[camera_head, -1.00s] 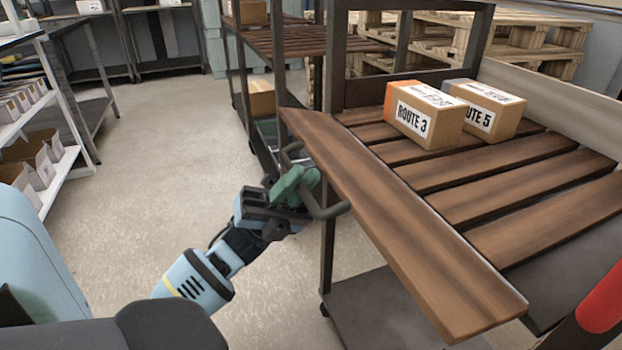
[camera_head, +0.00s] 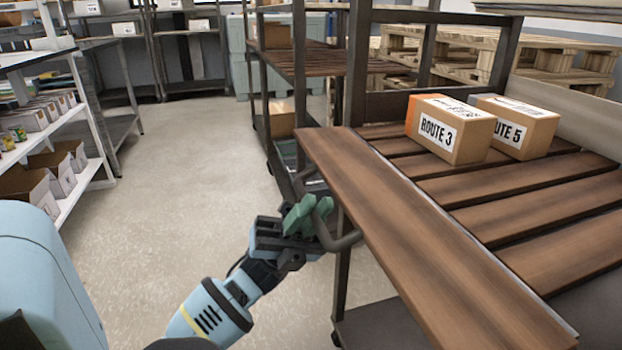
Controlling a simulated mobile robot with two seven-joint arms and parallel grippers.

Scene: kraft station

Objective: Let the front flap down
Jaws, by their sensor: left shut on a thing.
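The front flap (camera_head: 415,230) is a long brown wooden board along the near left edge of a slatted cart shelf (camera_head: 535,210). It lies outward from the shelf edge; its exact tilt is hard to tell. A dark bar handle (camera_head: 345,243) sticks out from its outer side. My left gripper (camera_head: 304,214), with green fingers, is shut on this handle, outside the flap. The fingers partly hide the handle. My right gripper is not in view.
A dark cart upright (camera_head: 341,285) stands just right of my gripper. The floor (camera_head: 195,180) to the left is clear.

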